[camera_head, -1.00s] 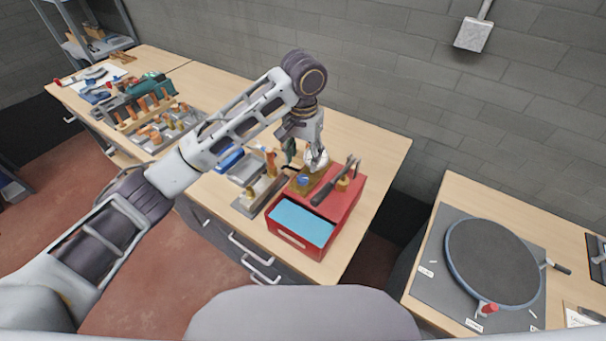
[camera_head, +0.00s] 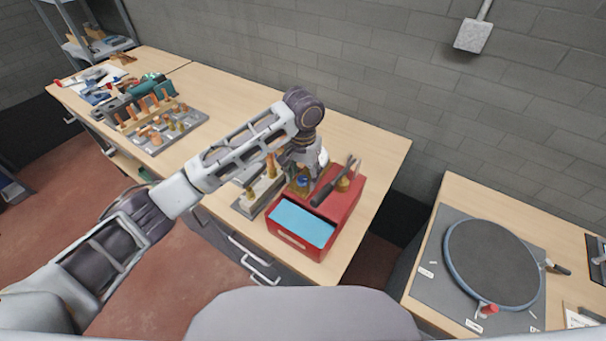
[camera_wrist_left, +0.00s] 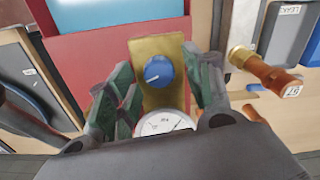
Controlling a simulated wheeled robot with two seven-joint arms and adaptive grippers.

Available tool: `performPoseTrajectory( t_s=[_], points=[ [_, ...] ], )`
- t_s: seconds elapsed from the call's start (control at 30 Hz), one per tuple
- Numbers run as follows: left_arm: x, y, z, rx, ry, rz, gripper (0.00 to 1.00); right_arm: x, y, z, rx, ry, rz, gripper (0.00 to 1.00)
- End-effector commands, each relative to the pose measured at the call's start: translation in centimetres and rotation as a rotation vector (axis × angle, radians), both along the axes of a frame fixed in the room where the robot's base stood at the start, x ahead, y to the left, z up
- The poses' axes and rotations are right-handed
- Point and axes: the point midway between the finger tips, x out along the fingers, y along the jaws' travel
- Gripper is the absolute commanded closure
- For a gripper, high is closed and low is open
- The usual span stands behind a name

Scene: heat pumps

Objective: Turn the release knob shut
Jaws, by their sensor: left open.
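The blue release knob (camera_wrist_left: 158,70) sits on a brass block (camera_wrist_left: 171,100) in the left wrist view, with a white mark on its face. A white dial gauge (camera_wrist_left: 165,123) is just below it. My left gripper (camera_wrist_left: 160,95) is open, its green-padded fingers on either side of the brass block, apart from the knob. In the head view the knob (camera_head: 303,182) shows small beside the red box (camera_head: 345,208), and my left gripper (camera_head: 300,172) is over it, mostly hidden by its own wrist. My right gripper is not in view.
The red box has a light blue front compartment (camera_head: 303,222), and a dark-handled tool (camera_head: 322,194) on top. A grey rack with brass fittings (camera_head: 250,203) stands close on its left. A round plate (camera_head: 492,265) lies on the right bench. The bench behind is clear.

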Motion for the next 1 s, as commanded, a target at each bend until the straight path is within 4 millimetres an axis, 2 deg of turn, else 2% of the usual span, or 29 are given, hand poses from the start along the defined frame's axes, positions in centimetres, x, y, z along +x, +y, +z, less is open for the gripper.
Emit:
performPoseTrajectory(
  t_s=[0.1,0.43,0.67,1.0],
  points=[
    [0.0,0.0,0.0,0.000,0.000,0.000,0.51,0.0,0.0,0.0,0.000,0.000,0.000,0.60],
    [0.0,0.0,0.0,0.000,0.001,0.000,0.94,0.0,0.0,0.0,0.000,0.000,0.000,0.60],
    [0.0,0.0,0.1,0.000,0.001,-0.011,0.94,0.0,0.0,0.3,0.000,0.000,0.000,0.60],
    [0.0,0.0,0.2,0.001,0.002,-0.101,0.94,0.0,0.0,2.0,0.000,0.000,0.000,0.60]
  ],
)
